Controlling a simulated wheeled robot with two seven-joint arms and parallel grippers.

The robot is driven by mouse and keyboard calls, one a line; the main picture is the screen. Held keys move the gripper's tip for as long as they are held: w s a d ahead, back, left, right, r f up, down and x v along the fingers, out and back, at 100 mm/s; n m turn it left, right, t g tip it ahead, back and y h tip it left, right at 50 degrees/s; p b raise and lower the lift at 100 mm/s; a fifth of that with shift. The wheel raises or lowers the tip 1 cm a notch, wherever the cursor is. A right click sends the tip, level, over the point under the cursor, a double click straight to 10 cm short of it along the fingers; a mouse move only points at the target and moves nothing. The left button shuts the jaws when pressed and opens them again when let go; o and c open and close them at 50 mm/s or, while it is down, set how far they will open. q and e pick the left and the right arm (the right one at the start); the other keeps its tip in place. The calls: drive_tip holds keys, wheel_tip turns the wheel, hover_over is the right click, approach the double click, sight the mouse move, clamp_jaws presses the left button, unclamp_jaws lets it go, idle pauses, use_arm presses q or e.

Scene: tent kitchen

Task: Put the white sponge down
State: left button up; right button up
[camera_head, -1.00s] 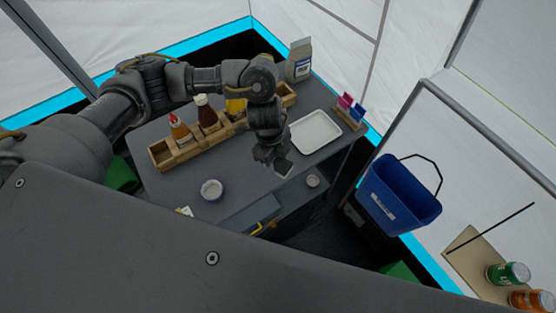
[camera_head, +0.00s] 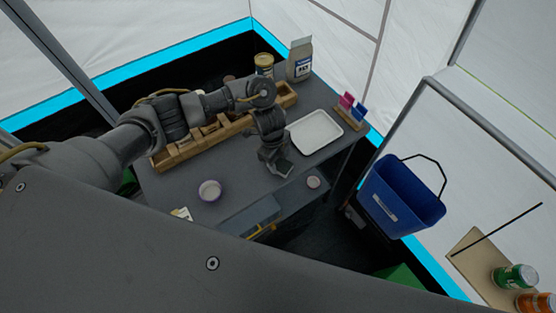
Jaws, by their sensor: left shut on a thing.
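My left gripper (camera_head: 278,166) hangs over the front part of the dark table, left of and nearer than the white tray. It is shut on a small pale grey-white piece (camera_head: 285,168) at its fingertips, which I take to be the white sponge. The fingers hide most of it, and I cannot tell whether it touches the tabletop. My right gripper is not in view.
The white tray (camera_head: 316,132) is empty. A wooden rack (camera_head: 172,156) lies partly behind my left arm. A small purple-rimmed bowl (camera_head: 209,190) and a small round cup (camera_head: 313,182) stand near the front. A blue bin (camera_head: 402,197) is at the right.

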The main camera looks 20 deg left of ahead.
use_arm(q)
drive_tip(key=shift+f, duration=0.15)
drive_tip(key=o, duration=1)
drive_tip(key=shift+r, duration=0.6)
drive_tip(key=r, duration=0.3)
drive_tip(key=a+r+p, duration=0.1)
drive_tip(key=r, duration=0.7)
drive_tip(key=shift+w+a, duration=0.25)
drive_tip(key=shift+a, duration=0.1)
